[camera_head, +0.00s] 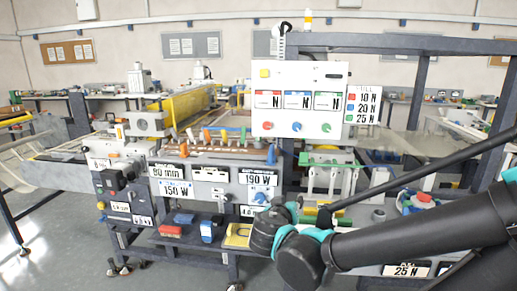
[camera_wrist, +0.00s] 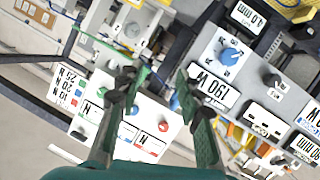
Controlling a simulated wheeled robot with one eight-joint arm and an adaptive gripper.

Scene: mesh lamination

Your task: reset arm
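My gripper (camera_wrist: 160,80) shows in the wrist view with its two dark green fingers spread well apart and nothing between them. Its view is tilted and turned over, facing the machine's panels. In the head view my black and teal arm reaches in from the right, its joints in front of the lower machine; I cannot make out the fingers there. The white control box (camera_head: 298,92) with three N displays stands above and behind the arm; it also shows in the wrist view (camera_wrist: 147,132). The 190 W label (camera_head: 258,179) is left of the arm's joints; it also shows in the wrist view (camera_wrist: 214,90).
The lamination machine's panel with the 150 W label (camera_head: 176,190) spans the middle. A dark frame (camera_head: 400,43) rises at right. Grey floor (camera_head: 60,255) is clear at lower left.

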